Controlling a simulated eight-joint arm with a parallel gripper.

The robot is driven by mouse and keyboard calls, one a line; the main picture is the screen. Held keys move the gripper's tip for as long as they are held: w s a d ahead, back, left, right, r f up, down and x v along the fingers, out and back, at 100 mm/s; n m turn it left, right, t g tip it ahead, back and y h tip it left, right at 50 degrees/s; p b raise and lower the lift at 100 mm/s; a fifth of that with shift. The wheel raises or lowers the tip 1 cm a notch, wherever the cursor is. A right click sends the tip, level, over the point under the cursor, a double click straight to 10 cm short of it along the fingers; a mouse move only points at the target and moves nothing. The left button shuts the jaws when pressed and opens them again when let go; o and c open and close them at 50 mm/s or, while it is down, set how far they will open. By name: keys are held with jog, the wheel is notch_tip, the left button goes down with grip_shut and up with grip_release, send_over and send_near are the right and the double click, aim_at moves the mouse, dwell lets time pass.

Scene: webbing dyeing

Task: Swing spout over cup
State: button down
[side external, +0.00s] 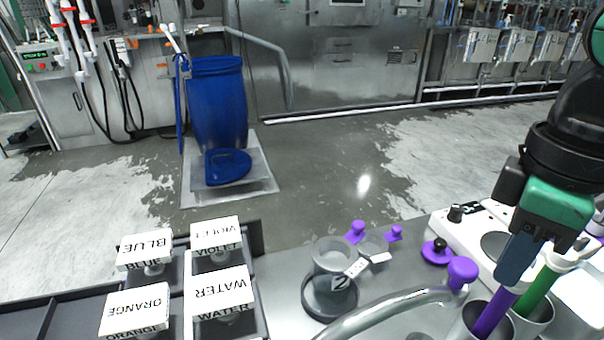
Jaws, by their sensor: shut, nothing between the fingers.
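The spout (400,299) is a curved silver tube rising from the bottom edge of the side external view. Its far end carries a purple knob (462,270), to the right of the cup. The cup (332,256) is clear, bears a tag marked 2, and stands upright on a dark round base (318,307). The spout's end is not over the cup in this view. My gripper (514,268) is shut and empty, pointing down to the right of the purple knob. It appears apart from the knob. The spout's base is outside the frame.
Purple-handled and green-handled tools stand in grey holders (535,312) just below my gripper. A white hotplate-like unit (480,228) and a purple lid (437,251) are behind. Boxes labelled BLUE, VIOLET, ORANGE and WATER (222,291) sit left. A blue barrel (217,105) stands on the floor.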

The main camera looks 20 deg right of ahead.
aim_at(456, 259)
jog(key=shift+f, duration=0.1)
dwell(0.3)
jog(key=shift+f, duration=1.7)
jog(key=shift+w, duration=0.1)
jog(key=shift+w, duration=1.1)
jog(key=shift+w, duration=1.15)
jog(key=shift+a, duration=0.1)
